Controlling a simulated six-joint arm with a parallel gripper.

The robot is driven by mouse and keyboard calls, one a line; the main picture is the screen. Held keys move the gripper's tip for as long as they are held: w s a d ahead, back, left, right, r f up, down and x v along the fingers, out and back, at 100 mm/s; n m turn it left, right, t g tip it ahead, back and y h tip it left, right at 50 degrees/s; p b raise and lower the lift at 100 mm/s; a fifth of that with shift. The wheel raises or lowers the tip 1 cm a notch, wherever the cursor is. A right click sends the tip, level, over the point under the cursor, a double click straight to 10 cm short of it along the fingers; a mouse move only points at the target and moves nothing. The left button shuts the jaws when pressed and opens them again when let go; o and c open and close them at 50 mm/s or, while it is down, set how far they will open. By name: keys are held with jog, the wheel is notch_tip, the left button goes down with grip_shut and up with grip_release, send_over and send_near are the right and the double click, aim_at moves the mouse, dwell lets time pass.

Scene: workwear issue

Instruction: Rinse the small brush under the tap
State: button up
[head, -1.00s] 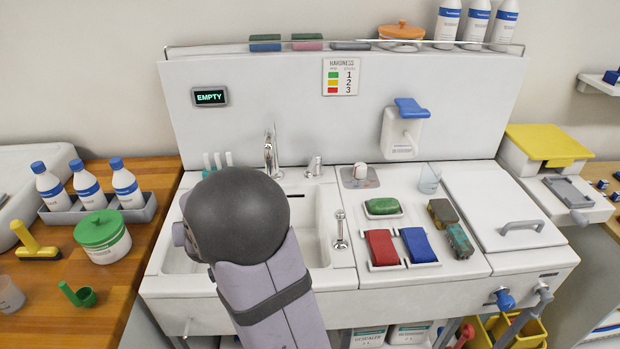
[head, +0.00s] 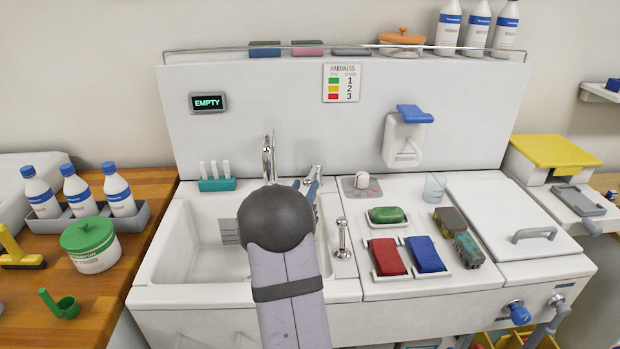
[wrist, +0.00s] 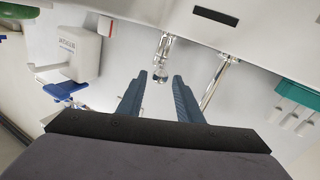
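The chrome tap (head: 268,160) stands at the back of the white sink (head: 180,245). Its spout also shows in the wrist view (wrist: 213,87), right of my fingers. A short chrome tap handle (wrist: 162,58) lies just beyond my fingertips, in line with the gap; in the head view it is beside the fingers. My gripper (wrist: 160,77) is open, its two blue-grey fingers apart with nothing held between them. It also shows in the head view (head: 308,185), partly behind my arm. No water is visible. I cannot identify the small brush; my arm hides part of the sink.
A teal holder (head: 217,185) with white upright pieces stands left of the tap. Right of the sink are a green soap-like block (head: 387,215), red (head: 387,257) and blue (head: 425,254) pads, and a clear cup (head: 434,187). A blue-levered dispenser (head: 405,138) hangs on the back panel.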

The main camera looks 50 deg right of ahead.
aim_at(311, 175)
jog(key=shift+p+x, duration=0.65)
jog(key=shift+x, duration=2.35)
jog(key=shift+c, duration=0.6)
grip_shut()
